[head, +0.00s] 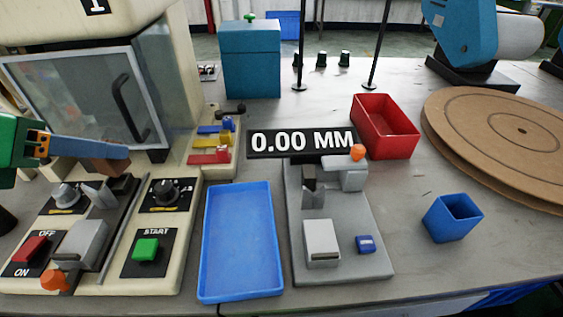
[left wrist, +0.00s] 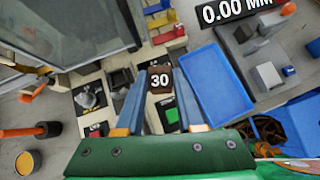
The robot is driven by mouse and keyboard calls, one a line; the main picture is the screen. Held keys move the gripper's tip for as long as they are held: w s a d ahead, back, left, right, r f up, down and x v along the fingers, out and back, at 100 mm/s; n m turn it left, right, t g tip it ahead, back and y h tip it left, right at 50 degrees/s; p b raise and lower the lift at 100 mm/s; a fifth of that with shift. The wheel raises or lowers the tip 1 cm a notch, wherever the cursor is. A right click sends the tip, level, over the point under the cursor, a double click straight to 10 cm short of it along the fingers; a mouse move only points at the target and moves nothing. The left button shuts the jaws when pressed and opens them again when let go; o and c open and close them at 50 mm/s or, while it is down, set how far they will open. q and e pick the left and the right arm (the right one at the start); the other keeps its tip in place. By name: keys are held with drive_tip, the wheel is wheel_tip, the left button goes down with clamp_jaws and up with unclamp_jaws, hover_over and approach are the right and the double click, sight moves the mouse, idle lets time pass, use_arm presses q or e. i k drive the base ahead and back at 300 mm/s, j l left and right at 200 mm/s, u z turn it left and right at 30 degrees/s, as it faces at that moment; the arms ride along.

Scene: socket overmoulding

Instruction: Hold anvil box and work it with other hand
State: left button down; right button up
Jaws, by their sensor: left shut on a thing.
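My left gripper (head: 120,155) comes in from the left, a green body with blue fingers, in front of the machine's glass door. It is shut on a small brown block (head: 100,167), held above the machine's control panel. In the left wrist view the block (left wrist: 159,78) sits between the tips of the blue fingers and shows a white "30". I cannot tell whether this block is the anvil box. A grey measuring fixture (head: 350,235) stands right of the blue tray, with a display (head: 302,142) reading 0.00 MM. My right gripper is not in view.
The blue tray (head: 242,240) looks empty. The panel carries a green START button (head: 146,249), a red switch (head: 33,248) and dials. A red bin (head: 385,126), a small blue bin (head: 453,218) and a brown disc (head: 500,140) stand to the right. Bare table lies between them.

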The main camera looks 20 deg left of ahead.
sight(449, 201)
drive_tip(key=z, duration=0.75)
drive_tip(key=k, duration=0.05)
